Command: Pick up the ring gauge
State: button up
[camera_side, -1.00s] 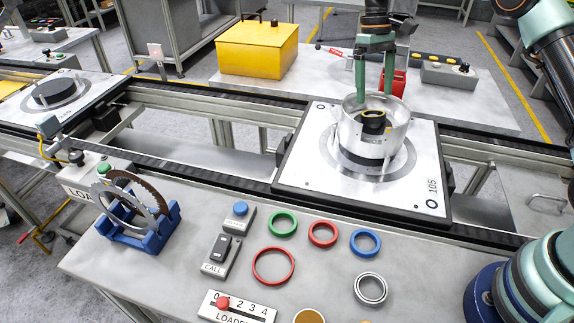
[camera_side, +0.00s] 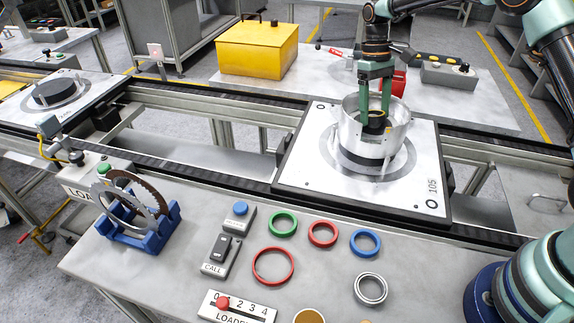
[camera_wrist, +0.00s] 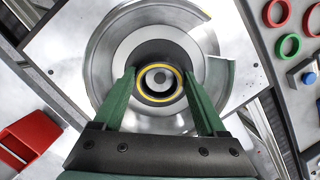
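A dark ring with a yellow rim (camera_side: 376,115), which looks like the ring gauge, sits around a grey hub inside the silver clutch drum (camera_side: 396,135). The ring (camera_wrist: 159,97) is in the middle of the wrist view. My gripper (camera_side: 375,117) points down into the drum from above, its green fingers on the left and right of the ring. In the wrist view my gripper (camera_wrist: 159,70) is open, with its fingertips close beside the ring. I cannot tell whether they touch it. The drum wall partly hides the fingertips in the side view.
The drum stands on a white pallet (camera_side: 428,178) marked 105. The front bench holds green (camera_side: 283,215), red (camera_side: 322,223) and blue (camera_side: 365,230) rings, a metal ring (camera_side: 371,275) and a blue stand (camera_side: 150,240) with discs. A yellow box (camera_side: 257,55) stands behind.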

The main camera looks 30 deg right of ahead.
grip_shut()
jog(key=s+r+v, duration=0.1)
jog(key=s+v, duration=0.1)
jog(key=v, duration=0.8)
jog(key=s+v, duration=0.3)
jog(key=v, duration=0.6)
jog(key=f+t, duration=0.1)
jog(key=f, duration=0.3)
jog(key=f+t, duration=0.1)
jog(key=f, duration=0.4)
jog(key=f+t, duration=0.1)
jog(key=f, duration=0.3)
jog(key=shift+s+a+f+t, duration=0.15)
jog(key=shift+s+f+t, duration=0.05)
jog(key=shift+s+t, duration=0.1)
jog(key=shift+f, duration=2.9)
